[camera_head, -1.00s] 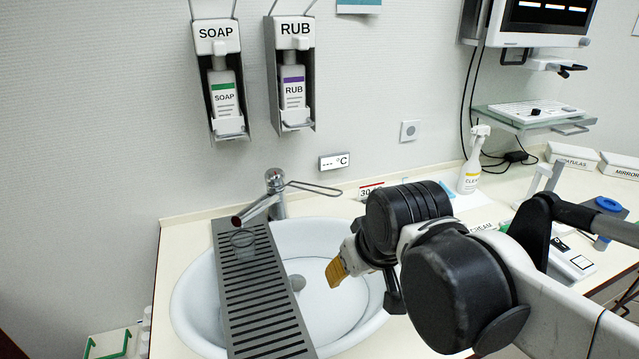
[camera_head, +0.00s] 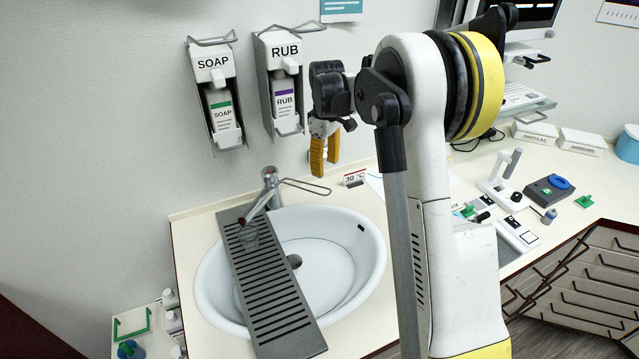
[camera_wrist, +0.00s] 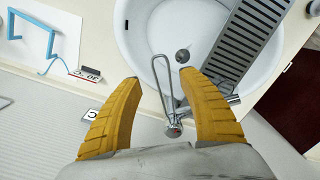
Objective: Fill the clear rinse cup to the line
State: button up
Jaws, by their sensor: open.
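My gripper (camera_head: 322,172) is above the back right of the sink, yellow fingers pointing down, apart from the tap and empty. In the wrist view my open fingers (camera_wrist: 158,75) frame the tap's wire lever (camera_wrist: 163,85), which lies beyond them. The cup cannot be made out there.
SOAP (camera_head: 215,95) and RUB (camera_head: 282,85) dispensers hang on the wall behind the sink, close to my gripper's left. A "30 °C" sign (camera_head: 354,177) stands right of the tap. Small devices (camera_head: 516,235) crowd the right counter. The sink bowl (camera_head: 330,260) is clear.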

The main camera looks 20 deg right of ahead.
aim_at(325, 191)
notch_tip(325, 191, down, 11)
jog(key=shift+r+b, duration=0.15)
jog(key=shift+b, duration=0.35)
jog(key=shift+c, duration=0.2)
grip_shut()
